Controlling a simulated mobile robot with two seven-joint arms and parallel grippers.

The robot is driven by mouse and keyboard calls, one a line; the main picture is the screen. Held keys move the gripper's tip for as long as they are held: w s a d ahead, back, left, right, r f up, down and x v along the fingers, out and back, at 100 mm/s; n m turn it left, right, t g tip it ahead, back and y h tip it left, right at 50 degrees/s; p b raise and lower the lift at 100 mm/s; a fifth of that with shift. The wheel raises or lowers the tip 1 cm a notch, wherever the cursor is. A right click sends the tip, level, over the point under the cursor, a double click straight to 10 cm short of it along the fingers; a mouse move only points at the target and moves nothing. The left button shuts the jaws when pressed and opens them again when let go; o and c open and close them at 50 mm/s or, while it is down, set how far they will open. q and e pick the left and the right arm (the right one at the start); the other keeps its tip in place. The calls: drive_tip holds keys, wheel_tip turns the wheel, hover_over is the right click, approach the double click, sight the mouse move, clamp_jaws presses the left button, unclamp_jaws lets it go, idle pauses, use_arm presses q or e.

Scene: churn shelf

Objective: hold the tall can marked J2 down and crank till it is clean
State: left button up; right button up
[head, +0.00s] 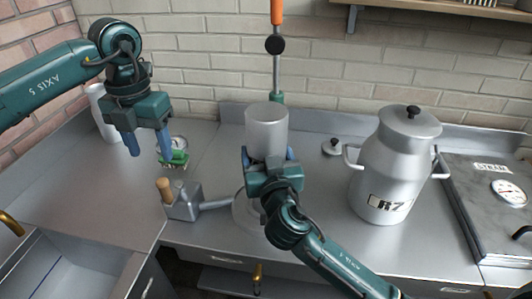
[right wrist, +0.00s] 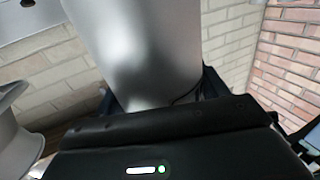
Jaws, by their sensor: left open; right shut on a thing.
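A tall, plain grey metal can (head: 267,127) stands upright in the middle of the head view. No J2 mark shows on the side I see. My right gripper (head: 268,156) is shut on the can, its fingers on either side, and hides its lower part. In the right wrist view the can (right wrist: 150,45) rises between the fingers. A metal box with a wooden-knobbed crank (head: 165,188) is left of the can, joined by an arm to a round base (head: 245,217) below it. My left gripper (head: 150,148) is open and empty above and behind the crank knob.
A large lidded can marked R7 (head: 383,206) stands to the right, beside a panel (head: 480,205) with a STEAM gauge. A small green object (head: 173,157) lies behind the crank. A sink (head: 75,265) is front left. An orange-topped rod (head: 277,70) rises behind the can.

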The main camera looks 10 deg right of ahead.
drive_tip(key=shift+d+f, duration=0.1)
drive_tip(key=o, duration=1.3)
use_arm(q)
drive_tip(key=shift+f, duration=0.1)
wheel_tip(320, 180, down, 3)
drive_tip(key=b, duration=0.3)
use_arm(e)
drive_tip(key=s, duration=1.3)
drive_tip(key=shift+s, duration=0.1)
